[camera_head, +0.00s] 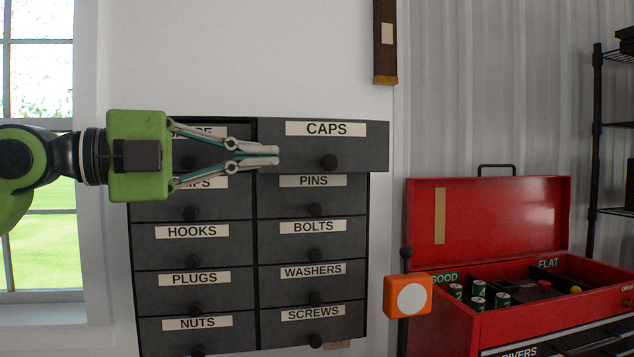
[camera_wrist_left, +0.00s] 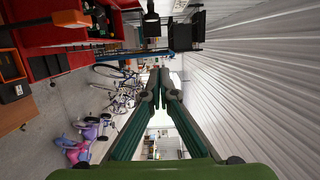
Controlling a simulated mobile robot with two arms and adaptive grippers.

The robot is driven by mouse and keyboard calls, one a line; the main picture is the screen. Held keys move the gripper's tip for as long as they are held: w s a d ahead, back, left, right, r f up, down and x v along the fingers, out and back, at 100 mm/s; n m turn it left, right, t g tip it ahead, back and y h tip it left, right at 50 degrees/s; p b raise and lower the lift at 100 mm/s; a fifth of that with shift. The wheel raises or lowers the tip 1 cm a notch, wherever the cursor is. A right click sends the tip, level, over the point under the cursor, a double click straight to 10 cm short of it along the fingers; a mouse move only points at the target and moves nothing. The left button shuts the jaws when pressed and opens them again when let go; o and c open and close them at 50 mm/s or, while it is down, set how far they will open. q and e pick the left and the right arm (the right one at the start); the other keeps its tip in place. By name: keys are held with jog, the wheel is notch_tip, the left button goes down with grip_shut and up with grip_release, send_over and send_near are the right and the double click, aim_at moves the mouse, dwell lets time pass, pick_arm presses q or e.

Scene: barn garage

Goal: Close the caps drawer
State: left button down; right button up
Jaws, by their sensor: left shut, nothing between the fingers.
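The caps drawer (camera_head: 357,147) is the top right drawer of a dark grey cabinet (camera_head: 251,240) on the white wall. It carries a "CAPS" label and a round dark knob (camera_head: 329,162), and it sticks out from the cabinet, larger than the fronts below it. My left gripper (camera_head: 277,155) comes in from the left with its fingers shut and empty. Its tips overlap the left part of the caps drawer front in the head view; I cannot tell whether they touch. The fingers also show together in the left wrist view (camera_wrist_left: 161,73), without the drawer. My right gripper is not in view.
The drawers below, such as pins (camera_head: 339,197) and bolts (camera_head: 338,242), look flush. A red toolbox (camera_head: 487,220) with an open lid stands at the right, with an orange box (camera_head: 407,296) at its left. A window (camera_head: 40,230) is at the left.

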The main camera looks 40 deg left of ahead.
aim_at(319, 162)
pick_arm(q)
jog(key=w+p, duration=0.3)
jog(key=w, duration=0.1)
jog(key=w+p, duration=0.3)
jog(key=w, duration=0.1)
jog(key=w+f+p, duration=0.1)
jog(key=w+p, duration=0.2)
jog(key=w, duration=0.1)
jog(key=shift+d, duration=0.4)
jog(key=shift+w, duration=0.1)
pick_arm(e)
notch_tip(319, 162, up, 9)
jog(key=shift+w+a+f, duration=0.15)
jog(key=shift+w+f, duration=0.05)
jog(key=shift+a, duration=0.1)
